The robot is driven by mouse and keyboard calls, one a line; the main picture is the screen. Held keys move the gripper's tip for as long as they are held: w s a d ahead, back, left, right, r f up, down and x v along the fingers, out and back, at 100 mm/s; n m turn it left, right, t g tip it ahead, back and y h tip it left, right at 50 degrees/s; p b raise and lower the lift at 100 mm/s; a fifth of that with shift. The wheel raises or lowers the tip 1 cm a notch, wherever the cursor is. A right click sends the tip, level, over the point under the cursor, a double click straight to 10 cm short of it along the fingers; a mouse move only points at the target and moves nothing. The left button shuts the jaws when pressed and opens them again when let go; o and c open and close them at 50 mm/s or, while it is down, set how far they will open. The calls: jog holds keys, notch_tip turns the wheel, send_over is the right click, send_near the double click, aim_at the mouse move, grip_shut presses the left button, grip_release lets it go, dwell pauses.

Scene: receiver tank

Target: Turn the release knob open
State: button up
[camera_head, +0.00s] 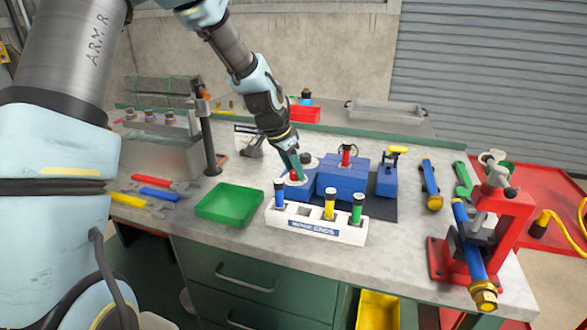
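A blue block assembly (341,183) stands on the workbench, right of my gripper. A red post with a dark ring-like top (346,155) rises from it. A small blue unit with a yellow handle (397,150) stands at its right. My gripper (297,172) points down at the assembly's left part, its teal fingers close over a small red piece (292,177). A dark round cap (306,158) sits just behind the fingers. I cannot tell which part is the release knob, whether the fingers touch anything, or how far apart they are.
A white rack (317,228) with blue, yellow and green cylinders stands in front. A green tray (229,204) lies left of it, with wrenches (155,193) farther left. A dark upright post (208,140) stands behind the tray. A red vise (487,235) holds a blue tube at the right.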

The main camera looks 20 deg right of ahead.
grip_shut()
dwell(0.4)
jog(key=n+b, duration=0.1)
jog(key=n+t+b, duration=0.1)
jog(key=n, duration=0.1)
jog(key=shift+s+d+y, duration=0.15)
jog(key=shift+y, duration=0.15)
jog(key=n+t, duration=0.1)
jog(key=n, duration=0.1)
jog(key=shift+s+d+n+y+b, duration=0.1)
jog(key=shift+n+y+b, duration=0.2)
jog(key=shift+b, duration=0.1)
jog(key=n+y, duration=0.1)
jog(key=n, duration=0.1)
jog(key=shift+r+n+t, duration=0.15)
jog(key=shift+n+t, duration=0.15)
jog(key=shift+n, duration=0.1)
jog(key=n+y+p, duration=0.1)
jog(key=n+p, duration=0.1)
jog(key=n, duration=0.1)
jog(key=shift+d+n+t+p, duration=0.1)
jog(key=shift+n+t+p, duration=0.2)
jog(key=n+y+p, duration=0.1)
jog(key=n+p, duration=0.1)
jog(key=n, duration=0.1)
jog(key=shift+d+y, duration=0.1)
jog(key=shift+y, duration=0.2)
jog(key=shift+n+y+p, duration=0.5)
jog(key=shift+n+p, duration=0.15)
jog(key=shift+n, duration=0.75)
